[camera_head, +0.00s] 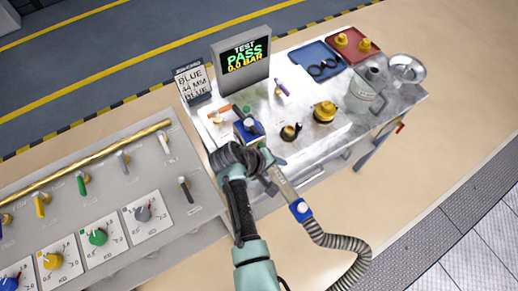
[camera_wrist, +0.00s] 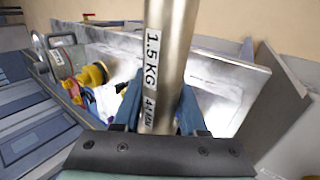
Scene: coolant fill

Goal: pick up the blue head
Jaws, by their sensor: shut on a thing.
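The blue head is a silver metal cylinder with a blue fitting (camera_head: 300,208) at its lower end, where a grey ribbed hose joins it. In the wrist view, the metal cylinder (camera_wrist: 168,45) carries a label reading 1.5 KG and 44 MM. My gripper (camera_head: 268,168) is shut around it near its upper end, at the front edge of the workbench. In the wrist view, the two blue fingers of my gripper (camera_wrist: 158,112) press on both sides of the cylinder. The far end of the head is partly hidden by my wrist.
The workbench (camera_head: 335,150) bears a blue block (camera_head: 248,130), yellow caps (camera_head: 324,112), a metal can (camera_head: 365,92), a blue tray (camera_head: 318,62) and a red tray (camera_head: 353,44). A screen (camera_head: 243,62) reads TEST PASS 0.0 BAR. A sign (camera_head: 193,84) reads BLUE 44 MM BLUE. The hose (camera_head: 352,245) hangs in front.

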